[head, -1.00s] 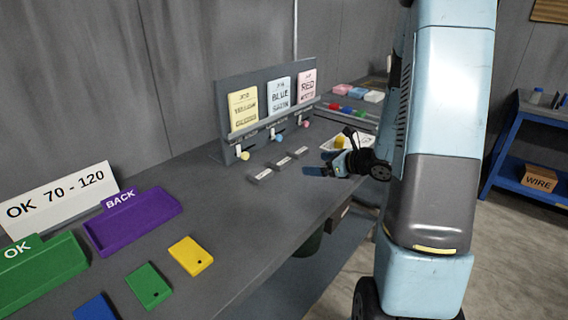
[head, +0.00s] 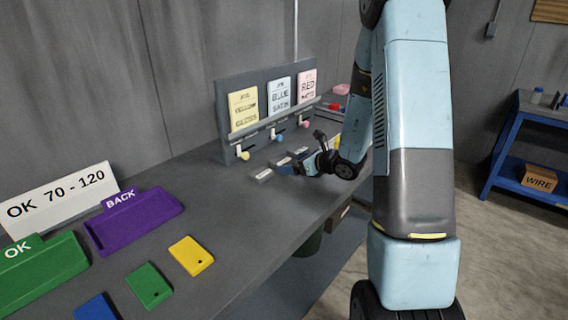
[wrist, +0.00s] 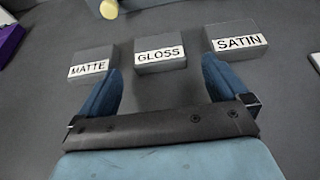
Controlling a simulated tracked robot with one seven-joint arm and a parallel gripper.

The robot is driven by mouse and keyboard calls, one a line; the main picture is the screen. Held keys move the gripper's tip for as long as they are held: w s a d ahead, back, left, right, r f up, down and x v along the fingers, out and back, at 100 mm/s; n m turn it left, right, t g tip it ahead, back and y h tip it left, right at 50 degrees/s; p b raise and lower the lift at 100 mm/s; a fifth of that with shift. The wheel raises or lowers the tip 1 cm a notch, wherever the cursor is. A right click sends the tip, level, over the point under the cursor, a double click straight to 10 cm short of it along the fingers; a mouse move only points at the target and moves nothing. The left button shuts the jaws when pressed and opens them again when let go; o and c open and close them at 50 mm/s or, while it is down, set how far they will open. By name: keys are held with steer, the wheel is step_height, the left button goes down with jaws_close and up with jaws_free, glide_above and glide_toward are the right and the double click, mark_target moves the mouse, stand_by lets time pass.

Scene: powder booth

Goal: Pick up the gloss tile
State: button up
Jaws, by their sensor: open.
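The gloss tile (wrist: 161,62) is a small grey block with a white GLOSS label, lying on the grey bench between the matte tile (wrist: 92,67) and the satin tile (wrist: 237,44) in the wrist view. In the head view the gloss tile (head: 281,162) is the middle of three small blocks, partly near my gripper. My gripper (wrist: 161,75) is open and empty, its two blue fingers pointing at the gloss tile from either side of its front. In the head view my gripper (head: 285,169) is low by the row of blocks.
A grey panel (head: 222,105) with yellow, blue and red cards and coloured knobs stands behind the tiles. The purple BACK tray (head: 140,220), green OK tray (head: 40,268) and yellow, green and blue plates lie to the left. The bench between is clear.

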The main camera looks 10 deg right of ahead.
mark_target(287, 162)
steer(key=x, duration=0.3)
steer(key=shift+w+a, duration=0.1)
steer(key=shift+w, duration=0.1)
steer(key=shift+c, duration=0.3)
steer(key=c, duration=1)
steer(key=shift+r, duration=0.1)
steer(key=shift+c, duration=0.2)
